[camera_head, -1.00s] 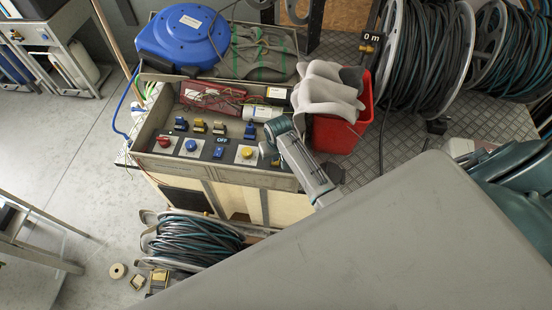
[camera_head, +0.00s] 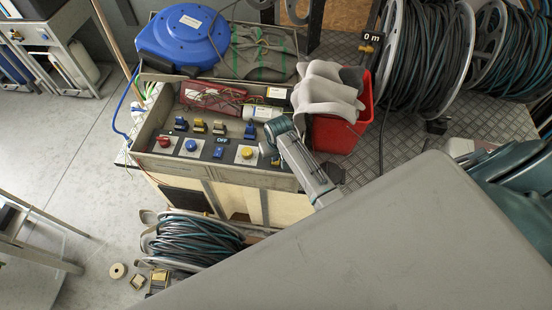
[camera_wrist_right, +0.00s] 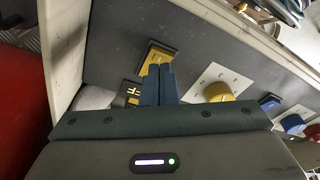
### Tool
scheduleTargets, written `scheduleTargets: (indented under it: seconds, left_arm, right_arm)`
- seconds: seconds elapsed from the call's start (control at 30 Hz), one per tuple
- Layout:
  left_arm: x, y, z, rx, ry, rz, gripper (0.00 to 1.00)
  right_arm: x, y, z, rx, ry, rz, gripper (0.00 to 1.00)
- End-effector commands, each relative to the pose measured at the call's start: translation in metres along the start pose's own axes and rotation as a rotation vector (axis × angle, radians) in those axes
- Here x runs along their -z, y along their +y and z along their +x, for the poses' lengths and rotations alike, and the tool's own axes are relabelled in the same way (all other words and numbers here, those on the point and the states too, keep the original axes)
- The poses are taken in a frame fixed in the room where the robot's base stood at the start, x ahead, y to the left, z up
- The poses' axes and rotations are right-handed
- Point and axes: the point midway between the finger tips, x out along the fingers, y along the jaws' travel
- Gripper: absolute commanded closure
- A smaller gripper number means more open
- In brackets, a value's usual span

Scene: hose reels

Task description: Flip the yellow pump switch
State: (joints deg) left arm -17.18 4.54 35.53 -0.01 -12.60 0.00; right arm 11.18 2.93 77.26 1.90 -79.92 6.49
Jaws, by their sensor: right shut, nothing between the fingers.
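The yellow switch (camera_wrist_right: 158,54) is on a square yellow plate on the dark control panel, in the right wrist view. My right gripper (camera_wrist_right: 159,70) is shut and empty, its two dark fingertips at the near side of that switch, covering part of it. I cannot tell whether they touch it or which way it is tipped. In the head view my right forearm reaches over the panel's right end and hides most of this switch. A yellow knob (camera_wrist_right: 221,92) on a white dial plate is just right of the fingers; it also shows in the head view (camera_head: 247,152). My left gripper is out of view.
The panel (camera_head: 222,140) carries several switches, a red knob (camera_head: 164,142) and a blue knob (camera_head: 191,146). A red bucket (camera_head: 338,136) with pale gloves stands close right of my forearm. A blue case (camera_head: 183,38) sits behind.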

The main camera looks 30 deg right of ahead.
Motion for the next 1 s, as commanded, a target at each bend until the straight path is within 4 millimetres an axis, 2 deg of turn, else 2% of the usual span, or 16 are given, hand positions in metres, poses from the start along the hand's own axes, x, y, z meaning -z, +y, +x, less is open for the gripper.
scheduleTargets:
  seconds: [1.0]
  left_arm:
    - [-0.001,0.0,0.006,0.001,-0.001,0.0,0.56]
  right_arm:
    - [-0.002,0.0,0.011,0.0,0.0,0.0,1.0]
